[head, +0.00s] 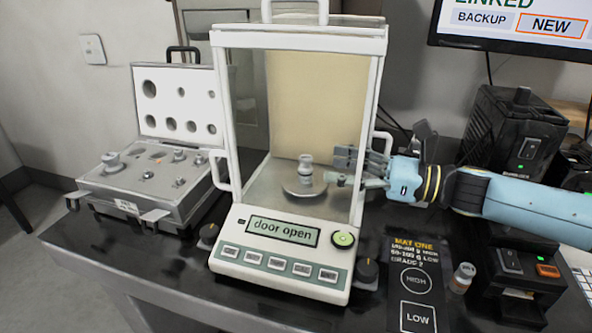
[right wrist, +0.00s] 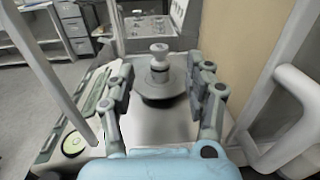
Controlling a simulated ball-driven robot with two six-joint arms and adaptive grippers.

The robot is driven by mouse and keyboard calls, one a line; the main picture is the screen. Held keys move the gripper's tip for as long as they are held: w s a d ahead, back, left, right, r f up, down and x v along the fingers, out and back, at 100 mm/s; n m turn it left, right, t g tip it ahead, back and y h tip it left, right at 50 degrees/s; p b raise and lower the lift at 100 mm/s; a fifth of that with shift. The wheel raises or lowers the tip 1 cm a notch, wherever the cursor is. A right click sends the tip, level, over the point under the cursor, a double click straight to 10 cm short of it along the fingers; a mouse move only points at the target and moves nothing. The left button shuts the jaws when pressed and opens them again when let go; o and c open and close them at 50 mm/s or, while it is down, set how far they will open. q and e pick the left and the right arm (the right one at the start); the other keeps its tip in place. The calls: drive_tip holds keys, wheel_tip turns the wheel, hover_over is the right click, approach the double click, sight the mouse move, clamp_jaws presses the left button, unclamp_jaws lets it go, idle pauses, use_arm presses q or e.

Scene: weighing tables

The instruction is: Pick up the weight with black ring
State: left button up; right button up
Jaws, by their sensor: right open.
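A silver knobbed weight (head: 305,165) stands upright on the round pan (head: 302,190) inside the glass balance. I cannot make out a black ring on it for sure. My right gripper (head: 342,168) reaches in through the balance's open right side, its fingers just right of the weight. In the right wrist view the weight (right wrist: 159,55) stands ahead, between the lines of the open fingers (right wrist: 160,85), and nothing is gripped. Another small weight (head: 463,279) stands on the table beside the black mat (head: 401,252); its ring colour is unclear. My left gripper is not in view.
The balance frame (head: 222,125) and its side handle (right wrist: 300,90) stand close around my right arm. An open weight case (head: 150,212) with several weights is at the left. Black boxes (head: 510,135) and a monitor (head: 520,25) are at the right. The balance display reads "door open".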

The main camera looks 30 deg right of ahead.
drive_tip(key=p+x, duration=0.1)
drive_tip(key=x, duration=0.6)
drive_tip(key=shift+a, duration=0.1)
drive_tip(key=shift+s, duration=0.1)
clamp_jaws()
idle(0.5)
